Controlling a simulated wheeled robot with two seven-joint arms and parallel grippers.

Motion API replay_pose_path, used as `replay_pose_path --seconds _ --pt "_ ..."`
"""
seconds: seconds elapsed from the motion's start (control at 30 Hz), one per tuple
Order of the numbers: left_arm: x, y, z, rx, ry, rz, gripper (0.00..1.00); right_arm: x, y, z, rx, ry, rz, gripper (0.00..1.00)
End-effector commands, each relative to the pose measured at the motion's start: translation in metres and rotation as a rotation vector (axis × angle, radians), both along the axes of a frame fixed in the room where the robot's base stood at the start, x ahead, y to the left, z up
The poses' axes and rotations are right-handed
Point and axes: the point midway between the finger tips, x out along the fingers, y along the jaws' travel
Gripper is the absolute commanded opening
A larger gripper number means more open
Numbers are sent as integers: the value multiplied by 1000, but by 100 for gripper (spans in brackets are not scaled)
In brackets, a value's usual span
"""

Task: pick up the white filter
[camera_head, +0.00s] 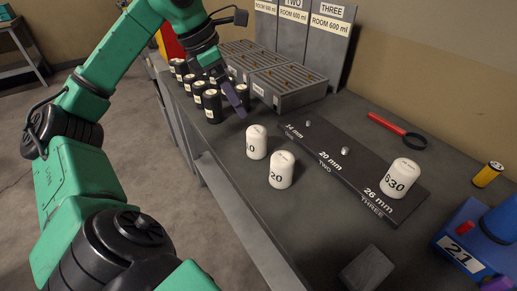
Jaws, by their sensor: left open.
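Three white filters with black printing stand upright on the dark workbench. One white filter (257,143) is left of the black strip, and a second white filter (282,171), whose visible marking ends in 20, is just in front and to the right of it. A third white filter (402,178), marked 630, stands on the strip's 26 mm end. My left gripper (232,98) is open and empty above the bench, beside the black cans and up and left of the filters, touching none of them. My right gripper is out of view.
Several black cans (212,106) stand by my left gripper. Grey slotted trays (288,86) lie behind it. The black strip (325,158) carries two small metal pieces. A red-handled strap tool (398,130), a yellow can (487,175) and a blue unit marked 21 (462,245) are at the right.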

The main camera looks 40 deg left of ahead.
Motion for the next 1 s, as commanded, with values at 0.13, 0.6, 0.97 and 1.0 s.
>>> replay_pose_path --seconds 0.13,0.6,0.97,1.0 --pt "11 -7 -33 -3 2 -4 100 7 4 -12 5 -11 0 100" --pt "45 -19 -108 -6 2 0 100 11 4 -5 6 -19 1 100" --pt "52 -22 -129 1 -1 -1 92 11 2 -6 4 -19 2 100" --pt "52 -22 -129 1 -1 -1 77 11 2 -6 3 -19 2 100"
